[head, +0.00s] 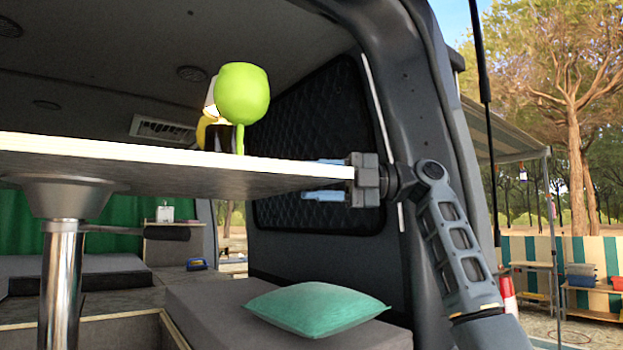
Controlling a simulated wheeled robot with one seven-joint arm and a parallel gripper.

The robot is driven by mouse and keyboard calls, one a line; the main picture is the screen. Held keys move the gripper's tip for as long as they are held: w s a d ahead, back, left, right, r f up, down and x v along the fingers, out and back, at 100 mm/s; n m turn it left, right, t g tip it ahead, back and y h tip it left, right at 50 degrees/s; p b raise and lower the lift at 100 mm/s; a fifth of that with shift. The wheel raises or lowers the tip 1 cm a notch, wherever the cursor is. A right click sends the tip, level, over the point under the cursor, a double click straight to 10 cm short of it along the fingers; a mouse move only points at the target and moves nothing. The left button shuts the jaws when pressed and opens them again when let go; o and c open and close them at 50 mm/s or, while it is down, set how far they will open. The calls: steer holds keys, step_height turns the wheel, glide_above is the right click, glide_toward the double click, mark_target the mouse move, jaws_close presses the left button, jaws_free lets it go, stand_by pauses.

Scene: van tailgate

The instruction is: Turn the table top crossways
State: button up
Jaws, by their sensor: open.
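The table top (170,172) is a pale board seen nearly edge-on from slightly below. It rests on a grey round mount (72,196) on a shiny metal post (62,285) at the left. A dark lever (150,232) sticks out to the right from under the mount. My gripper (323,181) is at the right end of the table top. Its blue fingers are open, one above and one below the board's edge. Whether either finger touches the board I cannot tell.
A green goblet (242,95) stands on the table top, partly hiding a yellow, black and white item (208,125). Below is a grey bench (210,315) with a green cushion (317,308). The van's door pillar (420,90) rises close beside my arm.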

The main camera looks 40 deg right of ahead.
steer(key=d, duration=0.2)
steer(key=w+d+p, duration=0.1)
steer(key=d, duration=0.2)
steer(key=shift+w+d, duration=0.2)
steer(key=shift+d, duration=0.15)
stand_by(0.8)
